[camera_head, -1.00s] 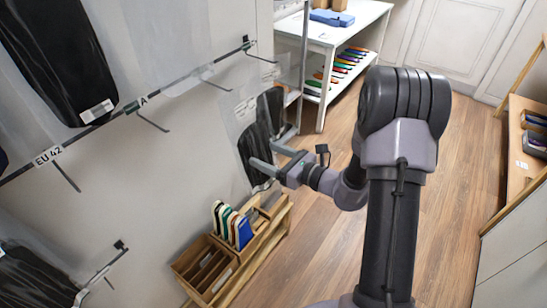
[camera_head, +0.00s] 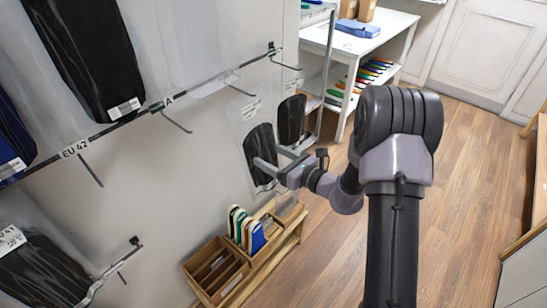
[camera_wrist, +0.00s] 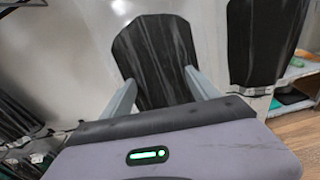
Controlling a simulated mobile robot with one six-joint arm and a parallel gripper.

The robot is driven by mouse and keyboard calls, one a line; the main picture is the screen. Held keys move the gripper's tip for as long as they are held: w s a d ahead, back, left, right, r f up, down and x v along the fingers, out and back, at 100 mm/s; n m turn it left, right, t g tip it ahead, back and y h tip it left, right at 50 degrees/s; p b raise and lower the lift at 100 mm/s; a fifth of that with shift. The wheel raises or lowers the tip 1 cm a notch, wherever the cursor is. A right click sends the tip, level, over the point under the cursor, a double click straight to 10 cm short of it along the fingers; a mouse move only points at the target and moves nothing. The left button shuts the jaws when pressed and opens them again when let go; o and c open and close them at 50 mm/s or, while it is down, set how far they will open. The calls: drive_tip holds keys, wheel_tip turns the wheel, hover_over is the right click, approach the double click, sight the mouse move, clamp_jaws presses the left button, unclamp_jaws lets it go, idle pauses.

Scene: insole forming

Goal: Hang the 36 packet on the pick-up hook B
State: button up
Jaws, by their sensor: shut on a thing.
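My gripper (camera_head: 267,156) is shut on a clear packet (camera_head: 240,120) with two dark insoles in it; its printed labels are too small to read. The packet hangs upright in front of the pale wall. In the wrist view, the two fingers (camera_wrist: 160,92) lie on either side of one dark insole (camera_wrist: 155,50), and the second insole stands to the right. A dark wall rail (camera_head: 135,122) carries the label A (camera_head: 168,102). Bare hooks (camera_head: 178,122) stick out from the rail. I cannot make out a B label.
Packets with dark insoles (camera_head: 90,60) hang on the left, by the EU 42 label (camera_head: 74,149). Below the packet stands a wooden rack (camera_head: 215,270) with coloured insoles. A white shelf table (camera_head: 375,45) stands behind. The floor (camera_head: 430,180) on the right is clear.

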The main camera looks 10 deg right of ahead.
idle(0.3)
drive_tip(key=o, duration=1.5)
drive_tip(key=shift+s, duration=0.1)
drive_tip(key=p+v, duration=0.4)
drive_tip(key=v, duration=1.3)
drive_tip(key=s+a+r+n+g, duration=0.5)
drive_tip(key=s+a+n+g, duration=0.1)
drive_tip(key=a+n, duration=0.2)
drive_tip(key=s+a+r+n+g, duration=0.6)
drive_tip(key=a+n, duration=0.2)
drive_tip(key=a, duration=0.1)
drive_tip(key=s+d+r+n+t+h, duration=0.3)
drive_tip(key=s+r+n+h, duration=0.3)
drive_tip(key=n, duration=0.3)
drive_tip(key=shift+s+d+r+t+h, duration=0.25)
drive_tip(key=shift+s+t+h, duration=0.25)
drive_tip(key=shift+s+h, duration=0.3)
